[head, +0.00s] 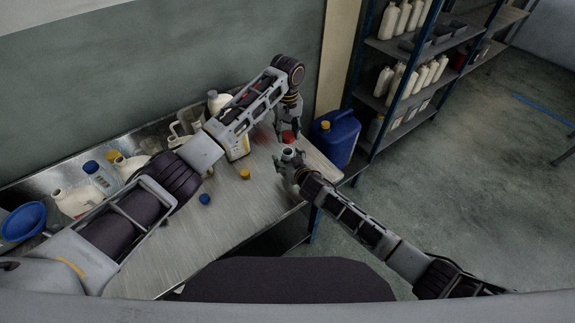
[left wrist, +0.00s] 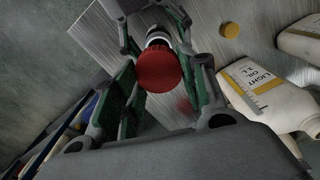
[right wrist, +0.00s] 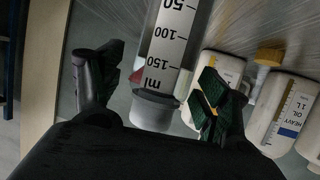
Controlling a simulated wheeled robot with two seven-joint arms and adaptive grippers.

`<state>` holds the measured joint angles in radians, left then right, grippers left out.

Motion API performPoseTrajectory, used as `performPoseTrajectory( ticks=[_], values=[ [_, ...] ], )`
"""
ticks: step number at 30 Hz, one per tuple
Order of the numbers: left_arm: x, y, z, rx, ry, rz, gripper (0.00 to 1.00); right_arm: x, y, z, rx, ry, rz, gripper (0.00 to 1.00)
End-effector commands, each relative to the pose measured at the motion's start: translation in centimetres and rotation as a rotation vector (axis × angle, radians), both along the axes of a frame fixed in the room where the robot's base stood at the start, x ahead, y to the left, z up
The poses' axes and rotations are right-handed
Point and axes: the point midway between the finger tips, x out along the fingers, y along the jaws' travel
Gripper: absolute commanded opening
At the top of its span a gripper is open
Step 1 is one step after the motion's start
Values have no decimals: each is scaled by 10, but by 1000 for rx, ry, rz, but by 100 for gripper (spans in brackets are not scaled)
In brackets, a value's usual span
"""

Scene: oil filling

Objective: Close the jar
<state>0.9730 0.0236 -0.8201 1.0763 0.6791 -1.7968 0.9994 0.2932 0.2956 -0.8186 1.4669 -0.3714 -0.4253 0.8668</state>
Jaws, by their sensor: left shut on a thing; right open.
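My left gripper (head: 289,128) is shut on a red cap (head: 288,137) and holds it near the right end of the metal bench. The cap also shows between the fingers in the left wrist view (left wrist: 158,70). My right gripper (head: 287,160) is open, low, just in front of the cap. A clear jar with ml marks and a grey end (right wrist: 155,108) stands between its open fingers in the right wrist view, apart from at least one finger. Its pale mouth (head: 288,152) shows in the head view, slightly below the cap; the rest is hidden there.
A yellow cap (head: 245,174) and a blue cap (head: 204,199) lie on the bench (head: 215,225). Several oil bottles (head: 76,200) and a blue funnel (head: 23,221) stand to the left. A blue canister (head: 336,137) stands close to the right, before shelves (head: 420,50).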

Motion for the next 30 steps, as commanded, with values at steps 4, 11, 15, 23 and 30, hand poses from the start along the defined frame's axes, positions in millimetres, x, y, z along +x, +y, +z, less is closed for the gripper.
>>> performPoseTrajectory(
  ticks=[4, 11, 15, 23, 30],
  values=[
    [0, 0, 0, 0, 0, 0, 34, 2, 1, -1, 0, 1, 0, 76],
    [0, 0, 0, 0, 0, 0, 34, 2, 1, -1, 0, 1, 0, 76],
    [0, 0, 0, 0, 0, 0, 34, 1, 1, -1, 0, 1, 0, 59],
    [0, 0, 0, 0, 0, 0, 34, 1, 1, -1, 0, 1, 0, 25],
    [0, 0, -1, 0, 0, 0, 34, 1, 1, -1, 0, 1, 0, 6]
  ],
)
